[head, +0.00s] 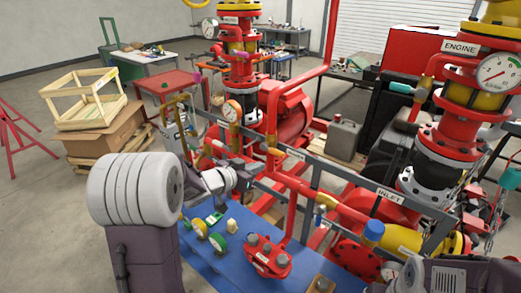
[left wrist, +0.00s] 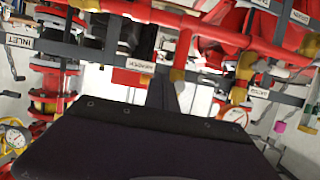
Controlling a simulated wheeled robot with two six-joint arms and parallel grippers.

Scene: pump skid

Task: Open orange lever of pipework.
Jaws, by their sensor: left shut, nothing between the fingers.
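The red pipework (head: 300,185) runs across the middle of the head view, with several orange-yellow parts on it. I cannot tell which is the lever. My left gripper (head: 250,172) reaches in from the left, shut and empty, in front of the pipework. In the left wrist view its dark body fills the bottom and its closed fingers (left wrist: 163,92) point at the pipes. An orange-yellow fitting (left wrist: 181,55) shows just beyond them.
A blue bench (head: 215,262) with gauges and a red flanged fitting (head: 268,257) lies below my left gripper. Grey labelled rails (head: 335,172) cross before the pipes. A wooden crate (head: 85,98) stands at the left. Open floor (head: 30,190) lies at far left.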

